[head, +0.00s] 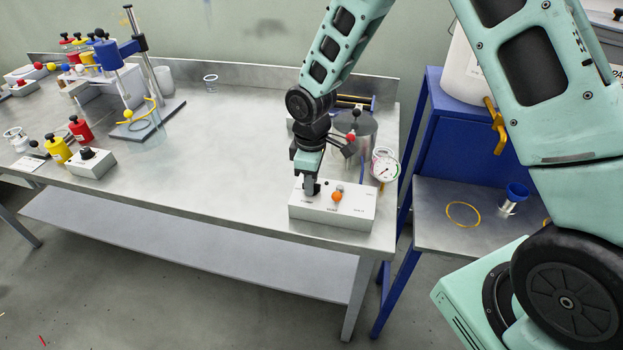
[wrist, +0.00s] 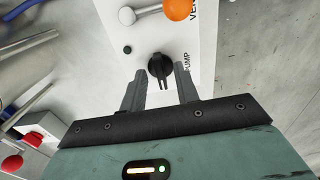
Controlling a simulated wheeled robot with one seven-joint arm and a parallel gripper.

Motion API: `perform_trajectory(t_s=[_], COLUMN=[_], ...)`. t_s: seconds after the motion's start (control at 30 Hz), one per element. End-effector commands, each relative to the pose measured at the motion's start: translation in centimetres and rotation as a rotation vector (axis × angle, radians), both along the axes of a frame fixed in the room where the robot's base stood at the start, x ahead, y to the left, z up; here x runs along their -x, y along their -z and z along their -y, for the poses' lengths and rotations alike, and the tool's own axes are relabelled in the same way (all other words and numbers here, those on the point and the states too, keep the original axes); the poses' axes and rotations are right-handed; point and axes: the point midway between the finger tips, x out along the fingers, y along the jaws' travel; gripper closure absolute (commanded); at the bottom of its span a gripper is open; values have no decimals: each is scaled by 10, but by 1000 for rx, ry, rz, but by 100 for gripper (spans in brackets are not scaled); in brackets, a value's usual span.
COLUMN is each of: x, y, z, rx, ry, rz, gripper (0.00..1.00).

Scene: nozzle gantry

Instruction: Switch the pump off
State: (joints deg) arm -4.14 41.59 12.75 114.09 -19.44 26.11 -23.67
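A white control box (head: 350,213) stands near the front right of the bench. In the wrist view the box (wrist: 197,60) carries a black rotary knob (wrist: 160,66) beside the word PUMP; the knob's ridge points toward my gripper's body. A small dark lamp (wrist: 127,49) sits beside it and looks unlit. My gripper (head: 310,190) is down at the box's left part. In the wrist view its fingers (wrist: 160,76) are apart, one on each side of the knob, with visible gaps. In the head view my gripper mostly hides the knob.
An orange-tipped lever (wrist: 177,9), beside lettering starting VE, shares the box. Behind stand a metal pot (head: 357,133) and a round gauge (head: 385,167). A grey box with a black knob (head: 91,163) stands at left. The bench middle (head: 220,130) is clear.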

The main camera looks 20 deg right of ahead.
Motion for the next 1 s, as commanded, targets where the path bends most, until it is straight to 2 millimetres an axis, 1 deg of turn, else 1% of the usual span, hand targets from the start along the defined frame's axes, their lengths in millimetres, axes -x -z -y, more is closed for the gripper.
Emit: perform_trajectory(t_s=[0.23,0.37,0.47,0.8,0.9,1.0], x=[1,0,0,0,0,0], y=[-1,-14,-31,-112,-133,-150], z=[0,1,1,1,0,1], rx=[0,0,-1,0,-1,0], ry=[2,3,3,3,2,1], rz=[-1,0,3,5,4,2], gripper=[69,69,69,69,69,69])
